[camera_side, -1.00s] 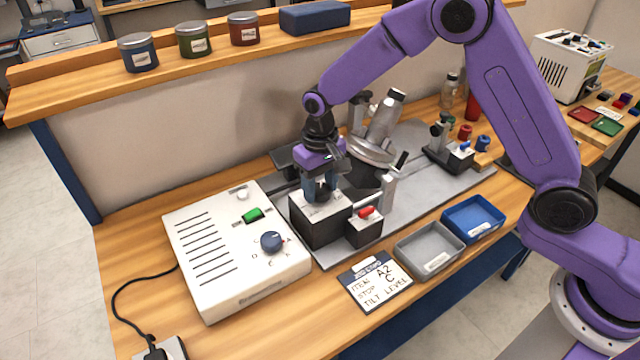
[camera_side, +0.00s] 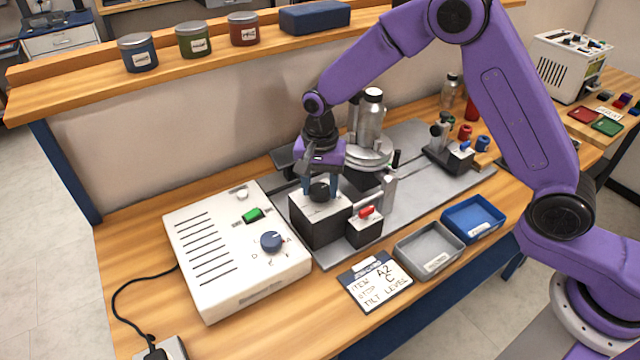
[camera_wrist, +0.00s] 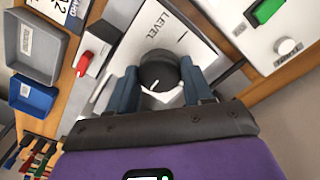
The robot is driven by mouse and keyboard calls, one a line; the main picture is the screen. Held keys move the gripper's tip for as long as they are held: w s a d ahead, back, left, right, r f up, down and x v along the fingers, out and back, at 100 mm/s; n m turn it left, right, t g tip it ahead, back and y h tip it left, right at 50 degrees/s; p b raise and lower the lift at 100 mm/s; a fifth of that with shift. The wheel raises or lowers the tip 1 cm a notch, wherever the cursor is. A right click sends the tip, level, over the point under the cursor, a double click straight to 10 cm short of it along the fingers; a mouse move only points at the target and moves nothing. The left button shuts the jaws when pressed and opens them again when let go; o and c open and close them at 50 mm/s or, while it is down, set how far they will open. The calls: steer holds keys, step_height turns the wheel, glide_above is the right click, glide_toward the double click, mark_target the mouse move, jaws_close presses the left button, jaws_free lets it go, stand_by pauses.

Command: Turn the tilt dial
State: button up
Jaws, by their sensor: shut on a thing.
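The tilt dial, a round black knob (camera_side: 319,194), sits on top of a black block with a pale top plate (camera_side: 308,207). My gripper (camera_side: 322,187) points down over the block, its two blue fingers shut on the dial from opposite sides. In the wrist view the dial (camera_wrist: 157,68) lies between the fingers (camera_wrist: 163,82). It has a white line on top, and the word LEVEL is printed on the plate beyond it. Behind my gripper a silver bottle (camera_side: 371,118) stands upright on a round, roughly level platform (camera_side: 368,160).
A red-handled lever (camera_side: 366,211) is close to the block's right side. A white control box (camera_side: 215,265) with a blue dial and green switch is at left.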

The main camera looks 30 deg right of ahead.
steer(key=shift+m, duration=0.4)
steer(key=o, duration=1)
steer(key=shift+o, duration=0.2)
step_height(320, 180, up, 18)
steer(key=shift+f, duration=0.25)
step_height(320, 180, up, 7)
glide_above(320, 188)
stand_by(0.7)
steer(key=shift+s, duration=0.1)
